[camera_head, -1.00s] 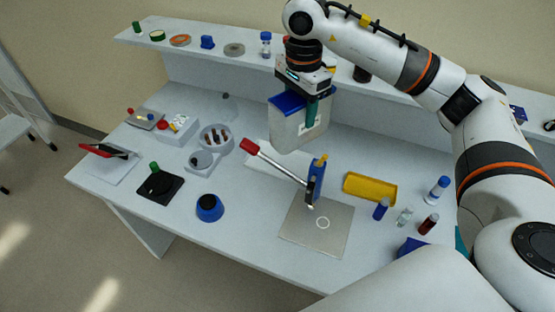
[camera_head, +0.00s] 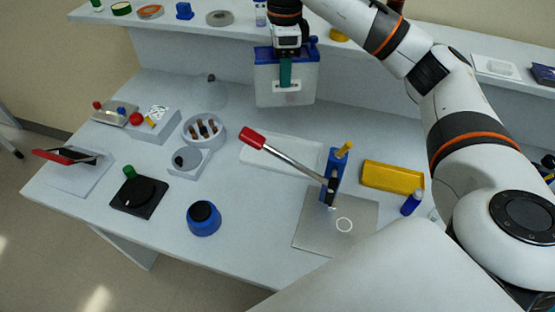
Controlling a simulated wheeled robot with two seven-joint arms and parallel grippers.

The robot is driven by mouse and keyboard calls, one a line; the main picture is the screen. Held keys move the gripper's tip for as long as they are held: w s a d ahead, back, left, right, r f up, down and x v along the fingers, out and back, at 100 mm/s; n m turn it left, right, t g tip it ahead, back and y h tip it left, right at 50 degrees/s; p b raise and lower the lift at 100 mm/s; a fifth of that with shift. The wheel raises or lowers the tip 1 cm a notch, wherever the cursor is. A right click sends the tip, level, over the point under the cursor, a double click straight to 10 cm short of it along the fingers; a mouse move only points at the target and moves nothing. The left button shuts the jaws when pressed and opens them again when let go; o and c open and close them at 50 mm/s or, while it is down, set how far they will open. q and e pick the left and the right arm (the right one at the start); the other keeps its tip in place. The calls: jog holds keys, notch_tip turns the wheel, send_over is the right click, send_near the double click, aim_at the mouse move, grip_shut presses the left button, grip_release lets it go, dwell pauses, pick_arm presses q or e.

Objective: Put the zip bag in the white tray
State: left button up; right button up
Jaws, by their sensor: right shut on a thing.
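The zip bag (camera_head: 268,86) is pale and translucent with a blue top band. It hangs upright from my right gripper (camera_head: 286,84), whose teal fingers are shut on it. The white tray (camera_head: 262,158) lies flat on the bench, below the bag in the picture. The bag is apart from the tray, and its exact height above the bench is hard to tell. A lever handle crosses in front of part of the tray. My left gripper is not in view.
A red-handled lever press (camera_head: 333,172) stands on a grey plate (camera_head: 310,229) in front of the tray. A yellow tray (camera_head: 392,177) is at its right. A round holder (camera_head: 203,131) and a blue pot (camera_head: 204,220) stand to the left. A shelf (camera_head: 400,62) runs behind.

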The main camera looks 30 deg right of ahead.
aim_at(281, 103)
jog(key=f+b, duration=0.2)
jog(key=f, duration=0.1)
jog(key=f+b, duration=0.2)
jog(key=f, duration=0.2)
jog(key=w+f+b, duration=0.1)
jog(key=f+b, duration=0.1)
jog(key=f, duration=0.1)
jog(key=shift+f, duration=0.35)
notch_tip(281, 103, down, 10)
jog(key=shift+s+r+p, duration=0.1)
jog(key=shift+r+p, duration=0.05)
jog(key=shift+p, duration=0.5)
jog(key=shift+f, duration=0.3)
jog(key=o, duration=1)
jog(key=shift+c, duration=0.2)
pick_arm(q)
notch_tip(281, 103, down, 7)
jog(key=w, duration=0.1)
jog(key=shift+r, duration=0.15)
pick_arm(e)
jog(key=shift+r, duration=0.1)
